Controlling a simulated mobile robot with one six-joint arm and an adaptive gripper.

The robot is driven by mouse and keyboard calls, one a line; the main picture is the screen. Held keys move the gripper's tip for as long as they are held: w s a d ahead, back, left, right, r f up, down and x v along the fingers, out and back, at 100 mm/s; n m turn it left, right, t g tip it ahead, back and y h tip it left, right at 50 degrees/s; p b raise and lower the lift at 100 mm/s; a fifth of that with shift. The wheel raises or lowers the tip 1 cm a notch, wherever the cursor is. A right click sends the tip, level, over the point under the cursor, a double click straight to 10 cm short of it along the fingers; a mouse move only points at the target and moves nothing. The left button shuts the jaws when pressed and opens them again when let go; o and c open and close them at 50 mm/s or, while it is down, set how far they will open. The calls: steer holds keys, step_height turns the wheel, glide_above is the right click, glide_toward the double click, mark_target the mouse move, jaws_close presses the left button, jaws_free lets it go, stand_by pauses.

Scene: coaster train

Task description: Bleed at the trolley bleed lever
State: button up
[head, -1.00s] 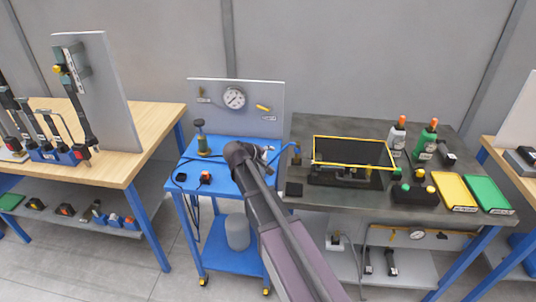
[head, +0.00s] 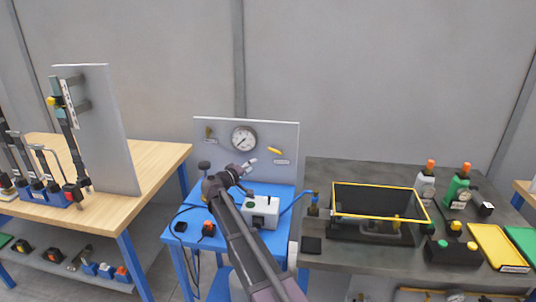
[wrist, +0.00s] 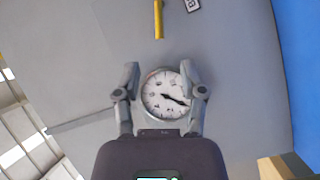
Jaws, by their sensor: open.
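The blue trolley (head: 265,242) carries an upright grey panel (head: 225,130) with a round gauge (head: 244,139). A yellow lever (head: 275,151) sits on the panel right of the gauge, above a small label too small to read. In the wrist view the yellow lever (wrist: 158,18) is at the top, beyond my fingertips, beside its label (wrist: 192,5). My gripper (head: 247,165) is in front of the panel, below the gauge and left of the lever. In the wrist view my gripper (wrist: 160,70) is open and empty, with the gauge (wrist: 166,95) showing between its fingers.
A small brass-coloured fitting (head: 209,133) is on the panel's left. A white box (head: 262,211) stands on the trolley, partly behind my arm. A yellow-rimmed black bin (head: 380,215) is on the dark bench to the right. A wooden bench (head: 150,165) is on the left.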

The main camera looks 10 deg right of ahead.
mark_target(275, 150)
steer(key=shift+w+a+r, duration=0.2)
steer(key=shift+w+a, duration=0.15)
steer(key=shift+w, duration=0.3)
steer(key=shift+w+d, duration=0.15)
steer(key=x, duration=1.3)
steer(key=shift+r, duration=0.2)
steer(key=shift+w+d, duration=0.1)
jaws_close()
